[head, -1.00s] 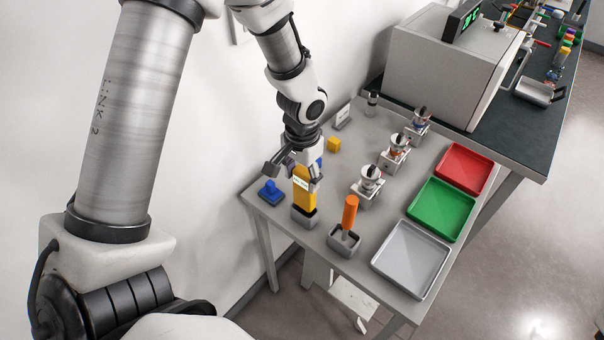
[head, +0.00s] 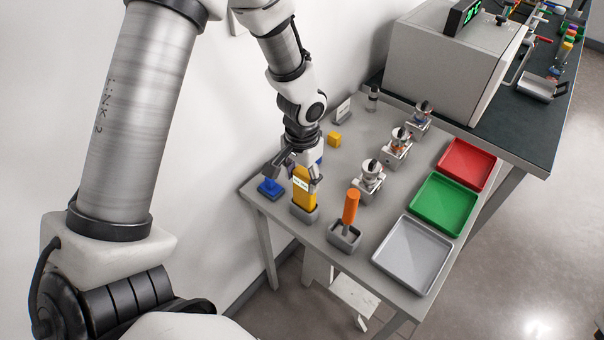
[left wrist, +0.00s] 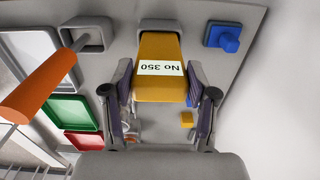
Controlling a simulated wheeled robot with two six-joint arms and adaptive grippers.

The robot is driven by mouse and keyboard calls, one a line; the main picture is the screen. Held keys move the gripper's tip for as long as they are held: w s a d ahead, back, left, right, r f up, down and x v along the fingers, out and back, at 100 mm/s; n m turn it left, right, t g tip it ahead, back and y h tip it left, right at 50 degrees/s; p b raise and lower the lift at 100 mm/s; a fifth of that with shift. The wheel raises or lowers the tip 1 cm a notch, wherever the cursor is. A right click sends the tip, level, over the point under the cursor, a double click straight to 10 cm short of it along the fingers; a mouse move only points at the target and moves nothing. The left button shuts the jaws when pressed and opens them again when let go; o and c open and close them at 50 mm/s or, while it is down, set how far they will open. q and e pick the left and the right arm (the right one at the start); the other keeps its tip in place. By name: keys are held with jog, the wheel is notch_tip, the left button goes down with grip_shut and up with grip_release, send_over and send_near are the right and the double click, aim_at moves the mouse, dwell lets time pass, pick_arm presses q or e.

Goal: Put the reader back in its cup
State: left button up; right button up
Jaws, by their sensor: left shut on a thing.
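The reader is a yellow block with a white label (head: 301,192), standing about upright. Its lower end is inside the grey cup (head: 304,215) near the table's front left edge; how deep it sits is hidden. My left gripper (head: 303,174) is shut on the reader's upper part from above. In the left wrist view the reader (left wrist: 160,88) lies between both fingers (left wrist: 161,92), its label reading "No 350". The cup (left wrist: 159,23) shows around its far end. My right gripper is not in view.
An orange-handled tool (head: 351,208) stands in a grey holder (head: 344,240) close to the right of the cup. A blue stamp-like object (head: 270,189) is to the left. Red (head: 466,166), green (head: 443,208) and grey (head: 411,256) trays line the right side.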

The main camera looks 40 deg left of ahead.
pick_arm(q)
jog(key=shift+f+b, duration=0.3)
jog(key=shift+f, duration=0.2)
jog(key=o, duration=1.2)
jog(key=shift+r, duration=0.1)
jog(key=shift+c, duration=0.2)
notch_tip(320, 180, up, 12)
